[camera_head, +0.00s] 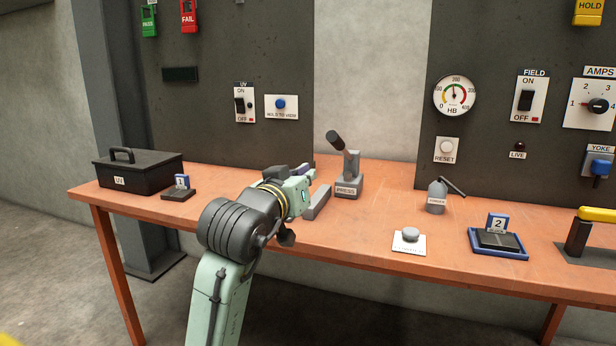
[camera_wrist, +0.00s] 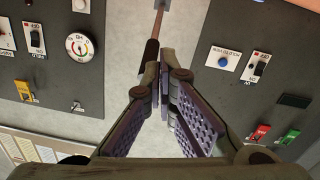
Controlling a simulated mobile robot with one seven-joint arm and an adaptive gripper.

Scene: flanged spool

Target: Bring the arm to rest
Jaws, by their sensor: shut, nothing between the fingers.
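My arm reaches up from the bottom of the head view and over the front edge of the orange workbench (camera_head: 380,215). My gripper (camera_head: 300,169) is mostly hidden behind my wrist there, with only a bit of purple finger showing. In the wrist view my gripper (camera_wrist: 160,80) is shut, its fingertips together and its purple ribbed pads holding nothing. The wrist view looks toward the wall panels, upside down. No flanged spool can be made out in either view.
The press (camera_head: 348,185) with its raised lever stands close right of my gripper. A black box (camera_head: 138,172) and stand 1 (camera_head: 179,190) are at left. The pump-like pourer (camera_head: 437,198), button plate (camera_head: 409,243) and tray 2 (camera_head: 498,254) are at right. Dark wall panels (camera_head: 225,60) stand behind.

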